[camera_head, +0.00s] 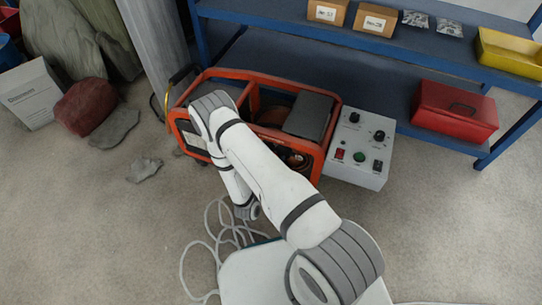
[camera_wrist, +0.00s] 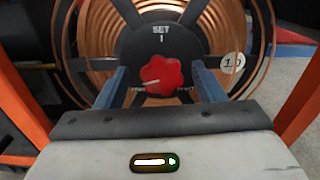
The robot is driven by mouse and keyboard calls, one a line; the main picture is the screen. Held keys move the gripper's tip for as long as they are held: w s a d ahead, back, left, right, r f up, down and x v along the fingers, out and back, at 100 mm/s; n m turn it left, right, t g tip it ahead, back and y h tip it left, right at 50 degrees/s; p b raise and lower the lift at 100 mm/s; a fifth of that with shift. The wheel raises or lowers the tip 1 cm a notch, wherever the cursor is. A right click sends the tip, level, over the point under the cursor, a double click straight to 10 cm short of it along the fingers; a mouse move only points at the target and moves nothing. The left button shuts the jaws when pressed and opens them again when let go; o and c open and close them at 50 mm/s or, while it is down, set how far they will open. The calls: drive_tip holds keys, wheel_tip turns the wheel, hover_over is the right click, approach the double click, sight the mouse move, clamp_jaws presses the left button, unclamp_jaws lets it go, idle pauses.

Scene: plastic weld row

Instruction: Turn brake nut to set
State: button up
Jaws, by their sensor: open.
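The brake nut (camera_wrist: 160,75) is a red lobed knob on a black hub (camera_wrist: 187,45), in front of a copper-coloured coil (camera_wrist: 97,28). The hub reads SET above the knob, with a mark beneath the word. Smaller labels sit left and right of the knob; the left one seems to read FREE. A pale pointer line on the knob points left, towards that label. My gripper (camera_wrist: 162,78) is open, its two blue fingers on either side of the knob with gaps showing. In the head view my arm hides my gripper and the nut.
An orange-framed machine (camera_head: 262,78) surrounds the work spot; its orange bars (camera_wrist: 20,105) flank my wrist. A grey control box (camera_head: 358,150) stands to its right. A blue shelf (camera_head: 350,65) is behind. Loose pale cable (camera_head: 213,235) lies on the floor.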

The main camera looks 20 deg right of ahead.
drive_tip(key=shift+w+d, duration=0.1)
drive_tip(key=c, duration=0.9)
drive_tip(key=shift+a, duration=0.2)
drive_tip(key=shift+c, duration=0.3)
drive_tip(key=shift+d, duration=0.15)
